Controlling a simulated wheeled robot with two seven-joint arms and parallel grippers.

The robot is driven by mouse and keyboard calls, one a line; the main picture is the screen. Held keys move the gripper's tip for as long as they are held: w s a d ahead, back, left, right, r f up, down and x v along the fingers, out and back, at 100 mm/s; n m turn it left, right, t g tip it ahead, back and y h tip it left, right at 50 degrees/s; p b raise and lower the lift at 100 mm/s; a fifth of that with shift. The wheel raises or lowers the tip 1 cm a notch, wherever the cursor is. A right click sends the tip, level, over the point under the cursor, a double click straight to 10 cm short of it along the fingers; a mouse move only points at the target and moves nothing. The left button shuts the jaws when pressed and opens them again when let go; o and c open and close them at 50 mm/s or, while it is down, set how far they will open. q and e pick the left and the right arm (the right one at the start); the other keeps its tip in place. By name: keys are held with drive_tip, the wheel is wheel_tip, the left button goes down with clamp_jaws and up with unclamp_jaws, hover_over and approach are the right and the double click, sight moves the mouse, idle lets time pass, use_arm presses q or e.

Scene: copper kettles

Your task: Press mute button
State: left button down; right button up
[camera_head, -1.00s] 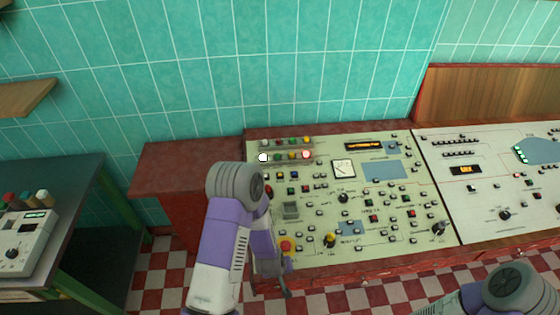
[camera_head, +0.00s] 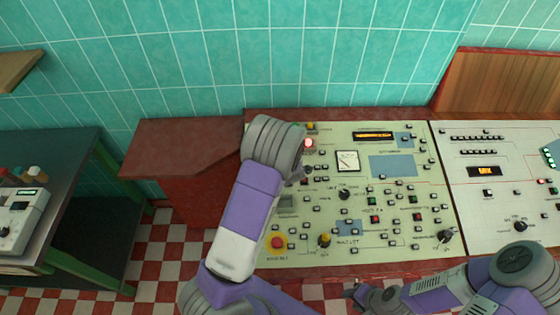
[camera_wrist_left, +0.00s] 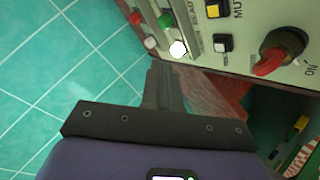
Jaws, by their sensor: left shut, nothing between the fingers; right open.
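A pale control panel (camera_head: 405,225) with many buttons, knobs and a gauge stands against the wall. In the left wrist view, a yellow square button (camera_wrist_left: 213,9) sits at the top beside a partly cut-off label starting "MUT". My left gripper (camera_wrist_left: 166,88) is shut and empty, apart from this button, with its fingers pointing toward the panel's edge near a white lit round button (camera_wrist_left: 178,48). My right gripper (camera_head: 354,290) is open and empty, low in front of the panel.
A second panel (camera_head: 500,205) adjoins at right. A red counter (camera_head: 180,145) is at left, with a dark table (camera_head: 60,130) beyond it.

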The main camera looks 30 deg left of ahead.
use_arm(q)
drive_tip(key=f+b, duration=0.3)
drive_tip(key=f, duration=0.2)
drive_tip(key=w+f+b, duration=0.1)
drive_tip(key=f+b, duration=0.1)
drive_tip(key=shift+a+f+b, duration=0.15)
drive_tip(key=shift+a+b, duration=0.15)
drive_tip(key=shift+a, duration=0.05)
drive_tip(key=shift+w+a+f+b, duration=0.1)
drive_tip(key=shift+w+f+b, duration=0.1)
drive_tip(key=shift+f+b, duration=0.5)
idle(1.3)
drive_tip(key=shift+f+b, duration=0.4)
drive_tip(key=shift+b, duration=0.05)
drive_tip(key=shift+w+f+b, duration=0.1)
drive_tip(key=shift+f+b, duration=0.2)
drive_tip(key=shift+b, duration=0.05)
idle(0.6)
drive_tip(key=shift+r, duration=0.1)
drive_tip(key=shift+r+p, duration=0.5)
drive_tip(key=shift+r, duration=0.15)
